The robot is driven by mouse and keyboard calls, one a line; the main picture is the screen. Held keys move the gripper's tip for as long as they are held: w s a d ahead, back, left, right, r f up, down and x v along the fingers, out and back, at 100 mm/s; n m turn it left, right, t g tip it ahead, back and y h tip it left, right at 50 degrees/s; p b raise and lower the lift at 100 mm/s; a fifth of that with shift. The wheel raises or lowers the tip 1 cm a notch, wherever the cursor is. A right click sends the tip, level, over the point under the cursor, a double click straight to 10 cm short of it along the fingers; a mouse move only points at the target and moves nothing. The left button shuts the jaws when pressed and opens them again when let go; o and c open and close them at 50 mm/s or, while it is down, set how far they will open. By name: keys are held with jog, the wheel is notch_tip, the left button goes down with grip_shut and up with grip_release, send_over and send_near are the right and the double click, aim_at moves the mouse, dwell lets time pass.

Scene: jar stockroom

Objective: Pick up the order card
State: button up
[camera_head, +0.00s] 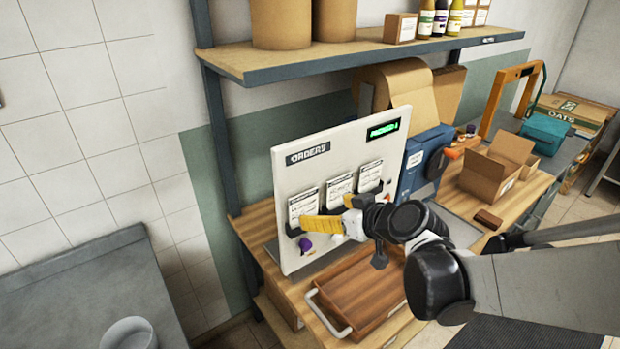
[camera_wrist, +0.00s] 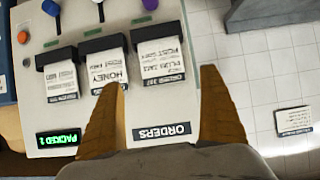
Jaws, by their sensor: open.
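Three white printed order cards hang in dark clips on the upright white orders board (camera_head: 290,178). In the head view they are a left card (camera_head: 302,206), a middle card (camera_head: 341,190) and a right card (camera_head: 370,176). The wrist view shows the board upside down, with the left card (camera_wrist: 160,62) between my fingertips, the middle card (camera_wrist: 115,72) partly behind one finger, and the right card (camera_wrist: 62,79) clear. My gripper (camera_head: 312,226) has yellow fingers and is open in front of the board's lower left. In the wrist view my gripper (camera_wrist: 162,78) is empty; contact cannot be told.
Coloured knobs, including a purple one (camera_head: 305,244), sit below the cards. A brown wooden tray (camera_head: 365,285) lies on the bench below. An open cardboard box (camera_head: 490,175) and blue machine (camera_head: 420,165) stand right. A shelf (camera_head: 300,62) overhangs the board.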

aim_at(304, 207)
jog(key=b+x, duration=0.2)
jog(key=x, duration=0.8)
jog(key=shift+s+b, duration=0.15)
jog(key=shift+b, duration=0.15)
jog(key=c, duration=0.7)
